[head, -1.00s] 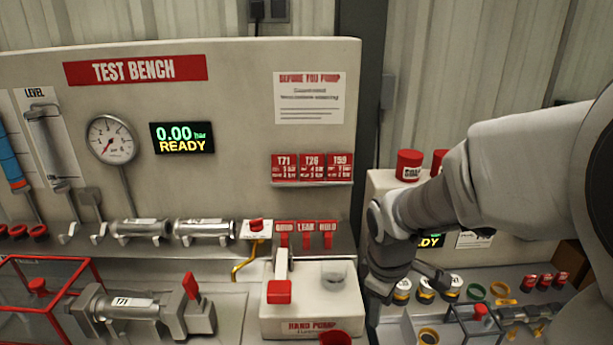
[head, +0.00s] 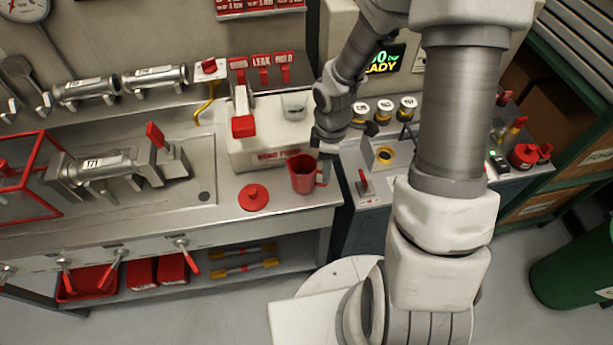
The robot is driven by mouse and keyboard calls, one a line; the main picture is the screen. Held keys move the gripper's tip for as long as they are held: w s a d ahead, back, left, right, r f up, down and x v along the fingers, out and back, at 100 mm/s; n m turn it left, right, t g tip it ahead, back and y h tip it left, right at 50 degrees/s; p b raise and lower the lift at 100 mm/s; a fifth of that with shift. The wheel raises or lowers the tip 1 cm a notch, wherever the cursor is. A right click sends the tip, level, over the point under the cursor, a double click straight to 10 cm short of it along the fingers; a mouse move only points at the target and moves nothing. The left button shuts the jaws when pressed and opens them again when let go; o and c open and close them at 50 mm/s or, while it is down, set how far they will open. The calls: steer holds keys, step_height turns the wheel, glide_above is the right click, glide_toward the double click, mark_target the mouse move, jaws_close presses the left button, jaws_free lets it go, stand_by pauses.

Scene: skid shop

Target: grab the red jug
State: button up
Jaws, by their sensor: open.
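The red jug (head: 303,174) stands upright near the front edge of the steel bench, in front of the hand pump. Its open mouth faces up and its handle is on the right side. My gripper (head: 326,168) is open and points down at the jug's right side, by the handle. The fingers partly cover the handle, and I cannot tell whether they touch it or stand around it.
A red lid (head: 254,197) lies left of the jug. The white hand pump (head: 262,135) with its red-tipped lever stands behind. A clamped steel cylinder (head: 105,167) is in the tray at left. A second bench with a small red lever (head: 364,183) is at right.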

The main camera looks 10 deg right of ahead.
steer(key=shift+s+f, duration=0.2)
steer(key=shift+f, duration=3.55)
steer(key=shift+c, duration=0.2)
jaws_close()
